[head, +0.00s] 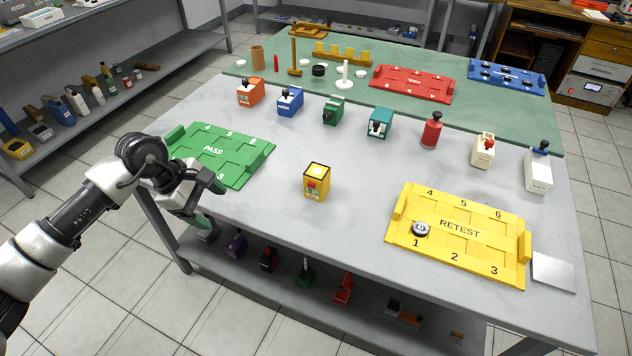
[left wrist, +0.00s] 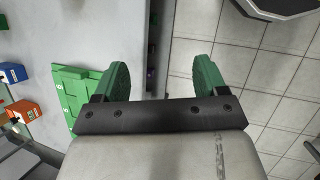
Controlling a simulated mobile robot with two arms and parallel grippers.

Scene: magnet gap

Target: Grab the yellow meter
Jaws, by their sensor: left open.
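The yellow meter (head: 316,182) is a small upright box with a dark-edged top and a red part on its front. It stands alone near the middle of the grey table (head: 350,255) in the head view. My left gripper (head: 210,200) is at the table's left front edge, beside the green PASS tray and well left of the meter. In the left wrist view its two green fingers (left wrist: 163,80) are spread apart with nothing between them, over the table edge and floor. The meter does not show in that view. My right gripper is not in view.
The green PASS tray (head: 240,165) lies left of the meter. The yellow RETEST tray (head: 480,232) lies right, with a round gauge (head: 420,229) on it. Several coloured boxes, such as the orange one (head: 250,93), stand in a row behind. Bare table surrounds the meter.

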